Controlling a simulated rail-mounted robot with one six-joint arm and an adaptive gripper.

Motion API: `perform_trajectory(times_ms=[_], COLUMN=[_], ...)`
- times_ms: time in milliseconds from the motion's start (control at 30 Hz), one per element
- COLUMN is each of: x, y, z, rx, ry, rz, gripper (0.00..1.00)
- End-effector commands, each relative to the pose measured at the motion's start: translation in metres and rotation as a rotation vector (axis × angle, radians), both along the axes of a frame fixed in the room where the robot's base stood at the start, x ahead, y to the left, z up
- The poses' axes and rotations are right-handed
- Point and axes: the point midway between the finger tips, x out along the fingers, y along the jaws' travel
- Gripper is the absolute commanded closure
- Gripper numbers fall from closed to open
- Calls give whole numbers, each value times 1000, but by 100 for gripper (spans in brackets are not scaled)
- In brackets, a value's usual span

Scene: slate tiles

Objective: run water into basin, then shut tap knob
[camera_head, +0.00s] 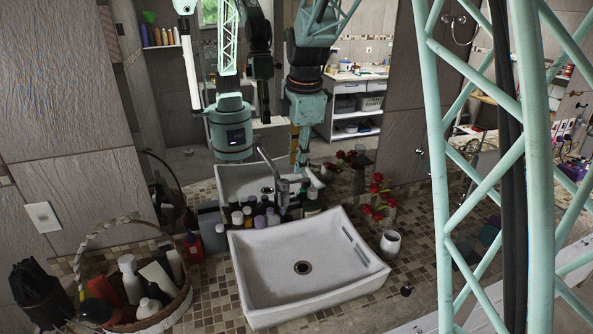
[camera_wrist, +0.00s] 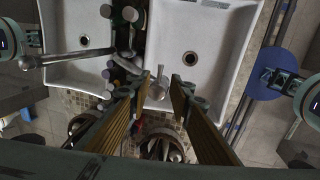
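The white basin (camera_head: 300,272) stands on the mosaic counter, with a dark round drain in its floor. It also shows in the wrist view (camera_wrist: 215,42). The chrome tap (camera_head: 283,190) stands behind the basin's back edge, partly hidden among bottles. I see no clear stream of water in the basin. In the wrist view, a chrome part, possibly the tap knob (camera_wrist: 159,80), shows near the fingertips; I cannot tell whether they touch it. My gripper (camera_wrist: 158,92) is open, its two fingers apart with nothing held between them. In the head view, my gripper (camera_head: 300,164) points down just above the tap area.
A mirror behind the counter doubles the basin and arm. Several bottles (camera_head: 247,215) crowd behind the basin. A wicker basket (camera_head: 178,306) of bottles stands left. Red flowers (camera_head: 377,190) and a white cup (camera_head: 390,243) stand right. My teal lattice column blocks the right side.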

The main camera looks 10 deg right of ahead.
Motion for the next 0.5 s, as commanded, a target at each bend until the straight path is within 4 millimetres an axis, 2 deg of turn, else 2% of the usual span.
perform_trajectory(times_ms=[200,500], x=[-6,-11], y=[-1,-1], z=[32,56], rx=[0,0], ry=[-1,1], rz=[0,0], gripper=[80,80])
